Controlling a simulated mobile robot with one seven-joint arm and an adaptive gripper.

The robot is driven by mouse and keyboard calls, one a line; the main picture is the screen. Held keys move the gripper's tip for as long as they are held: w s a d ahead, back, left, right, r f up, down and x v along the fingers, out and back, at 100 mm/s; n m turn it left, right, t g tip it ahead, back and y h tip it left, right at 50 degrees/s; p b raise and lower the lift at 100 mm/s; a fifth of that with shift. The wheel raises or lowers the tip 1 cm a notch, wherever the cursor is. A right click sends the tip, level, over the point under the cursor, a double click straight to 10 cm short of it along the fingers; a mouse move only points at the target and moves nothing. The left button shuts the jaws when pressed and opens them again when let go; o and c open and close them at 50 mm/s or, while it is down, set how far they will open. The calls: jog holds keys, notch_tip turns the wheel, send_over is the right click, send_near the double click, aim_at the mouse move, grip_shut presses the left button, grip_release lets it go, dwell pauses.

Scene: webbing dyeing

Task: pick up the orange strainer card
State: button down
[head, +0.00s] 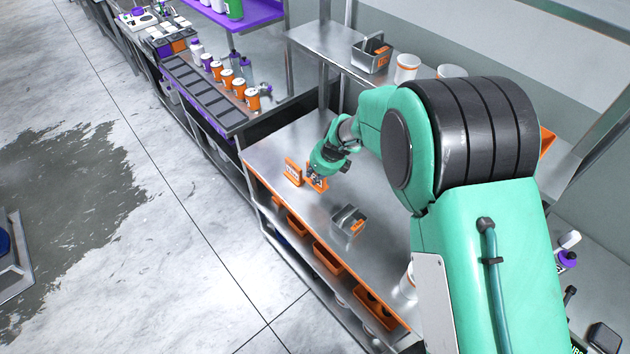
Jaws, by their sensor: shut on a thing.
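My gripper (320,178) is low over the steel worktable (282,217), in the middle of the head view. It is shut on an orange card (316,186), which shows at its fingertips; I take this for the strainer card, though its label is too small to read. The fingers and arm hide part of it. A second orange card (293,171) with pale lettering stands upright just left of my gripper. I cannot tell whether the held card touches the table.
A small grey metal caddy (348,221) with an orange label stands on the table, nearer me. Orange bins (328,259) sit on the shelf below. Another caddy (372,55) and white tubs (407,67) stand on the raised back shelf. Orange and white jars (239,88) line the far bench.

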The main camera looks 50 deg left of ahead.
jog(key=shift+r, duration=0.5)
